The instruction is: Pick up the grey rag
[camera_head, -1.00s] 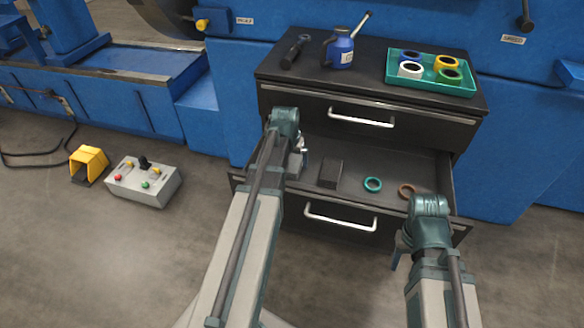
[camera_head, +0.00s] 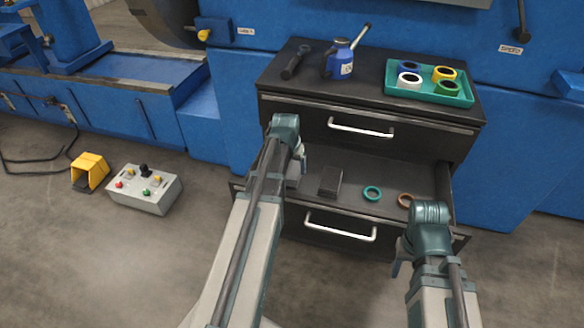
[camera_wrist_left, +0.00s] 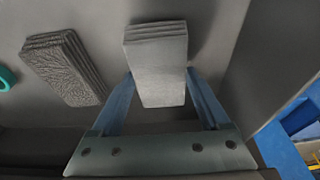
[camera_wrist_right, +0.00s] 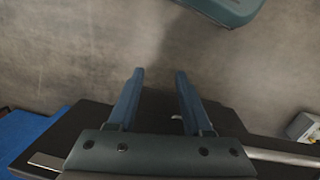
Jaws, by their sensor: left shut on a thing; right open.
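The grey rag (camera_wrist_left: 158,66) is a light grey folded stack in the left wrist view, between the fingers of my left gripper (camera_wrist_left: 160,74). My left gripper is shut on it, one finger at each side. In the head view this gripper is in the open drawer (camera_head: 395,222) at its left end, and my arm partly hides the rag. Whether the rag is clear of the drawer floor I cannot tell. My right gripper (camera_wrist_right: 160,73) is open and empty, in front of the drawer's right end.
A dark folded cloth (camera_head: 330,182) lies right of the grey rag in the drawer, then a teal ring (camera_head: 373,193) and a brown ring (camera_head: 405,200). The cabinet top holds a blue oil can (camera_head: 339,60) and a green tray (camera_head: 430,94) of rings.

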